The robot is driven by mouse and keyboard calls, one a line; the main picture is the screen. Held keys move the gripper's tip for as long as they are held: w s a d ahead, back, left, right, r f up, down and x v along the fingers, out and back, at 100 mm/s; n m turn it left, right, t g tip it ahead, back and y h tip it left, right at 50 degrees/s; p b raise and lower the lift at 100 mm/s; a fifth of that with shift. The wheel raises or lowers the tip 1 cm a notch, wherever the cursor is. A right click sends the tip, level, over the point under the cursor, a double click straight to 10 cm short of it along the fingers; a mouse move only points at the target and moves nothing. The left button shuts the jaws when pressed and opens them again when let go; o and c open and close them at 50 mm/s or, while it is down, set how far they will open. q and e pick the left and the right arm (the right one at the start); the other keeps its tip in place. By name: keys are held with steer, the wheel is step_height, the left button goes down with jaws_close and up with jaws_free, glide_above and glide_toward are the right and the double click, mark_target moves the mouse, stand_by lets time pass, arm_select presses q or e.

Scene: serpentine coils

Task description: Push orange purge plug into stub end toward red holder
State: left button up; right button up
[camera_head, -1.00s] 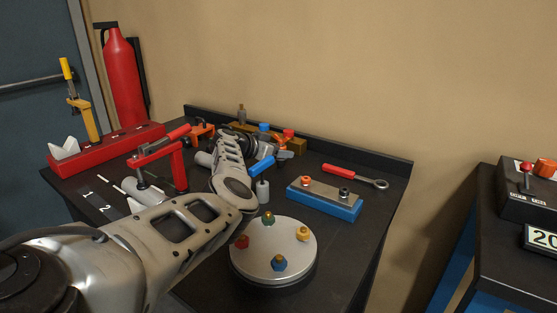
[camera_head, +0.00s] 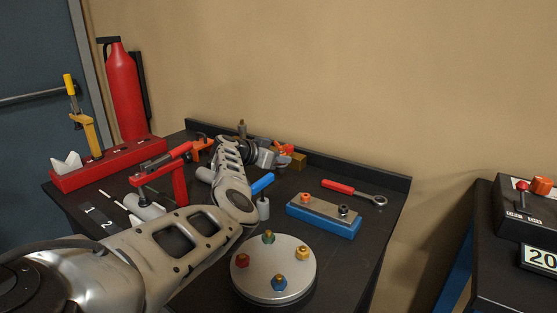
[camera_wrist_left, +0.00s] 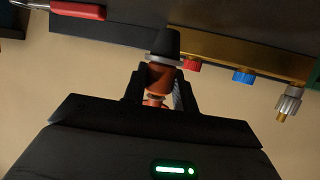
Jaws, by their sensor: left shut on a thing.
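The orange purge plug (camera_wrist_left: 159,77) is between the fingers of my left gripper (camera_wrist_left: 157,92), which is shut on it. A black tapered end with a pale ring (camera_wrist_left: 166,45) sits beyond the orange body in the wrist view. In the head view my left gripper (camera_head: 272,156) is over the back of the bench, and the orange of the plug (camera_head: 286,148) shows at its fingers. A long red holder (camera_head: 110,165) lies at the back left. Grey tube pieces (camera_head: 146,207) lie near a red clamp (camera_head: 172,177). I cannot make out the stub end for certain. My right gripper is not in view.
A brass bar (camera_wrist_left: 225,50) with red (camera_wrist_left: 191,65) and blue (camera_wrist_left: 243,76) knobs is close by the plug. A round plate (camera_head: 273,268) with coloured fittings, a blue block (camera_head: 323,221) and a red-handled wrench (camera_head: 354,191) lie on the bench. My left arm crosses the bench.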

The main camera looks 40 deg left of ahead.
arm_select(q)
steer(key=shift+r+p, duration=1.65)
steer(key=shift+r, duration=1.4)
